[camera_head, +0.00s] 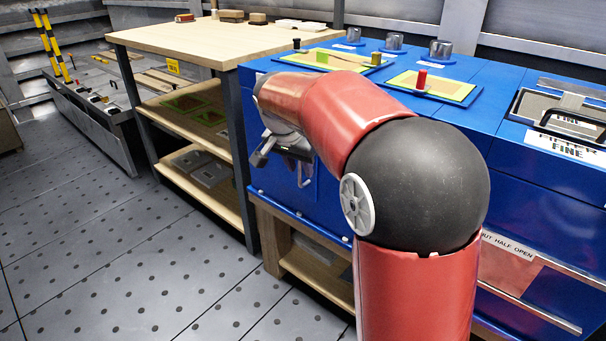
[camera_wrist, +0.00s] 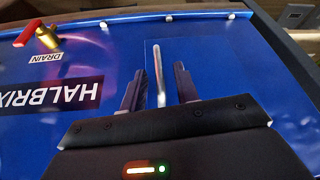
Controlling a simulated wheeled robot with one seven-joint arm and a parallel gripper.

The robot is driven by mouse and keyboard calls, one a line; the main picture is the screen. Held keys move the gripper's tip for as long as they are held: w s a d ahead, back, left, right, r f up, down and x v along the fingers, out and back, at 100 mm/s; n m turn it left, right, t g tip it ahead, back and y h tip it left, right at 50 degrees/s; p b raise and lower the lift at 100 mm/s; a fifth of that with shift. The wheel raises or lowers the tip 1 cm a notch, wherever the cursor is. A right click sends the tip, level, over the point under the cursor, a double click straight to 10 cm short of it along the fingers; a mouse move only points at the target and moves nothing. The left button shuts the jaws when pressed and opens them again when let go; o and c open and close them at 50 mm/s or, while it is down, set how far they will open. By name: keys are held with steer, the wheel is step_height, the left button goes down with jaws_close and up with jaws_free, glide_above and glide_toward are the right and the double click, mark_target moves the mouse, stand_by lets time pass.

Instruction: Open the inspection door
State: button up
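The inspection door appears in the wrist view as a blue panel (camera_wrist: 210,65) with a faint outline, lying flush with the blue cabinet front. A slim silver bar handle (camera_wrist: 158,72) stands on it. My gripper (camera_wrist: 158,86) is open, with one dark finger on each side of the handle and a gap on both sides. I cannot tell how deep the handle sits between the fingers.
A red-handled brass drain valve (camera_wrist: 37,36) sticks out beside a HALBRIX label (camera_wrist: 60,96). A wooden shelf table (camera_head: 185,42) stands left of the cabinet. Knobs and yellow-green panels (camera_head: 435,85) are on the cabinet top. The floor (camera_head: 150,260) in front is clear.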

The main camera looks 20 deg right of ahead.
mark_target(301, 183)
steer(key=shift+x, duration=1.65)
steer(key=shift+r, duration=0.1)
steer(key=shift+c, duration=0.4)
jaws_close()
